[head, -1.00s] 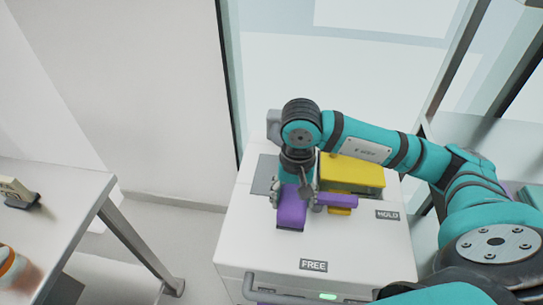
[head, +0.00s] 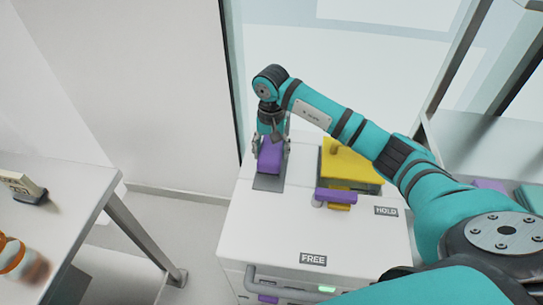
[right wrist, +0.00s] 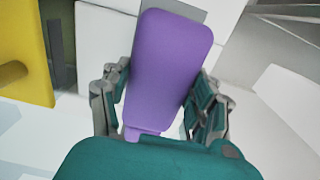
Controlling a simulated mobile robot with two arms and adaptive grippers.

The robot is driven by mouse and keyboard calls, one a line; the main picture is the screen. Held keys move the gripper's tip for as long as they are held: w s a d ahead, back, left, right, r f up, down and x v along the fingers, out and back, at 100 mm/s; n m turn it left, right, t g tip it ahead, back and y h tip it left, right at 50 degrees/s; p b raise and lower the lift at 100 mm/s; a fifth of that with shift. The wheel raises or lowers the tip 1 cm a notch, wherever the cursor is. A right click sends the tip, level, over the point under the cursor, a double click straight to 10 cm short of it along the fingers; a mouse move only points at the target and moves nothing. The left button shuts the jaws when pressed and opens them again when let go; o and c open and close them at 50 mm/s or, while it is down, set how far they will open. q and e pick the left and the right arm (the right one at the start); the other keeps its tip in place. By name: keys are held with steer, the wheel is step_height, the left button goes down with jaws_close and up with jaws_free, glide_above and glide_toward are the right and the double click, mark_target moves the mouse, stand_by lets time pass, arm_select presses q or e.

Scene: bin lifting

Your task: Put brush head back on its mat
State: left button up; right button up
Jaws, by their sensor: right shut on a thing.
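The purple block (head: 270,157), which I take to be the brush head, is between the fingers of my right gripper (head: 271,145). The gripper is shut on it; the right wrist view shows the block (right wrist: 170,65) with a finger on each side. The grey mat (head: 267,184) lies on the white cart top, at its left, and its front part shows below the block. The block is over the mat's back part; I cannot tell whether it touches. My left gripper is not in view.
A yellow block (head: 350,167) stands to the right on the cart (head: 270,225), with a second purple piece (head: 336,195) in front of it. HOLD and FREE labels mark the top. A table with a bottle (head: 12,256) is at left.

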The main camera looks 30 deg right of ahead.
step_height(320, 180, down, 3)
steer(key=shift+f+p, duration=0.15)
steer(key=shift+p, duration=0.2)
steer(key=shift+f, duration=0.2)
steer(key=o, duration=1)
steer(key=shift+o, duration=0.2)
